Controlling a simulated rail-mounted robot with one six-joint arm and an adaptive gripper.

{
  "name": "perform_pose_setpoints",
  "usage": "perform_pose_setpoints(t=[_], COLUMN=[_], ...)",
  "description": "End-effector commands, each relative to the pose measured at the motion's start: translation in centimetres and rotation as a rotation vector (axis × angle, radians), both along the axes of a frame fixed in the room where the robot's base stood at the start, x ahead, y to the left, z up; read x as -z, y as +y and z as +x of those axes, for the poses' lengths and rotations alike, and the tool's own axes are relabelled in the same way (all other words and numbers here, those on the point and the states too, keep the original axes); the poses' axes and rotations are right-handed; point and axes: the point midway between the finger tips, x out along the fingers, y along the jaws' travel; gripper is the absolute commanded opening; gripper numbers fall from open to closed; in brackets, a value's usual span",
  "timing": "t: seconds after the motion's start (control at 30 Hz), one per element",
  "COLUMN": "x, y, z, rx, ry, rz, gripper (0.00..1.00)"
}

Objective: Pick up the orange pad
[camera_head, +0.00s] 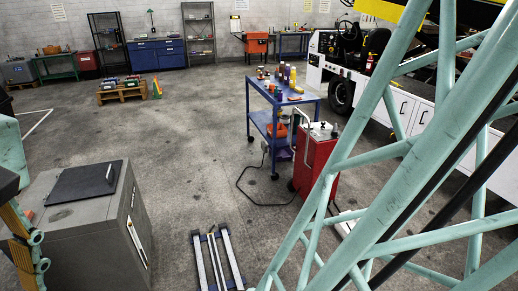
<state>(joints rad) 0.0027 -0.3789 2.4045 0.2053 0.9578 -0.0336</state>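I cannot tell for sure which thing is the orange pad. A small flat orange item (297,90) lies on the top of the blue cart (262,96), near its right edge. Another orange item (281,129) sits on the cart's lower shelf, partly hidden by the cart's frame. Both are too small to make out in detail. My gripper is not in this view.
A red machine (316,160) with a hose stands right of the cart. A teal lattice frame (400,150) blocks much of the right side. A grey cabinet (90,235) stands at lower left. Blue-edged rails (218,260) lie in front. The middle floor is clear.

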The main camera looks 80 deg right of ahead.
Motion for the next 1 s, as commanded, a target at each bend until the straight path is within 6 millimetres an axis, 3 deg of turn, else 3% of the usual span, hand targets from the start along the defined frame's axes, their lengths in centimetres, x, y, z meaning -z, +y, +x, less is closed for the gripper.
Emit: perform_pose_setpoints(t=[0.5, 1.0], x=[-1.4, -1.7], y=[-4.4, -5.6], z=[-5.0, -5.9], rx=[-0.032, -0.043], ry=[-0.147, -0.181], rz=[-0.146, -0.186], gripper=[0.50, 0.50])
